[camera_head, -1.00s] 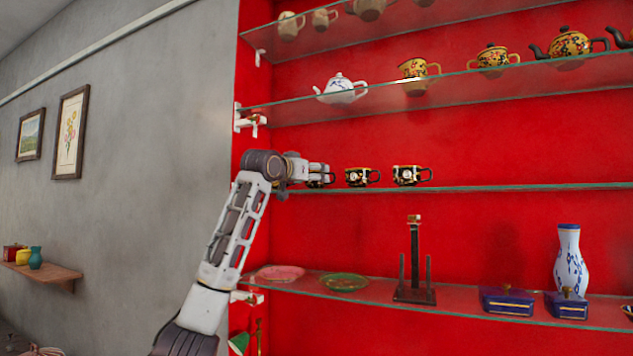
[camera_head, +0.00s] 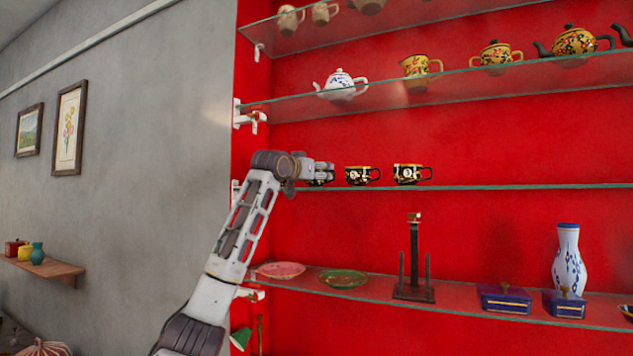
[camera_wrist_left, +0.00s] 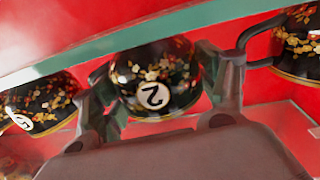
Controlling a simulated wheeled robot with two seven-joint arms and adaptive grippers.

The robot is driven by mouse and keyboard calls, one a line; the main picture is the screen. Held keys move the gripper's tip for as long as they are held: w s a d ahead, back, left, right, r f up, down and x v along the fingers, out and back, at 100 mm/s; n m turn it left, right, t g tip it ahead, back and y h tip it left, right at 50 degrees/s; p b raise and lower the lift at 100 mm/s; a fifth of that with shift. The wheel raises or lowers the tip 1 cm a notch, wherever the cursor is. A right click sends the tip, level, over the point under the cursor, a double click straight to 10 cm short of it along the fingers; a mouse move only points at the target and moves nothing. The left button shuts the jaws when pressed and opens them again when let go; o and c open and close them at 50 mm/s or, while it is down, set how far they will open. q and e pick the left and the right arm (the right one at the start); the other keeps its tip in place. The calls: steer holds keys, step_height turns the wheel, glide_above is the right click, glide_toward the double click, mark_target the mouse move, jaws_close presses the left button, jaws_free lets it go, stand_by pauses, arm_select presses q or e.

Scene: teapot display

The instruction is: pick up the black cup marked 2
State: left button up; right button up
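The black cup marked 2 (camera_wrist_left: 152,78) has a floral pattern and a white disc with the number. It appears upside down in the left wrist view, against the shelf edge. My left gripper (camera_wrist_left: 163,92) has one finger on each side of this cup and looks open around it; I cannot tell whether the fingers touch it. In the head view my left gripper (camera_head: 322,172) is at the left end of the cup row and partly hides a cup (camera_head: 318,182). My right gripper is not in view.
Similar black cups stand close on both sides in the wrist view, a numbered one (camera_wrist_left: 38,105) and another (camera_wrist_left: 300,45). Two cups (camera_head: 358,176) (camera_head: 408,175) show right of my gripper. A glass shelf (camera_head: 480,187) carries them; another with teapots (camera_head: 340,88) is above.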

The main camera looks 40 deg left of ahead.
arm_select(q)
steer(key=c, duration=0.6)
steer(key=shift+r, duration=0.2)
steer(key=shift+r, duration=4.85)
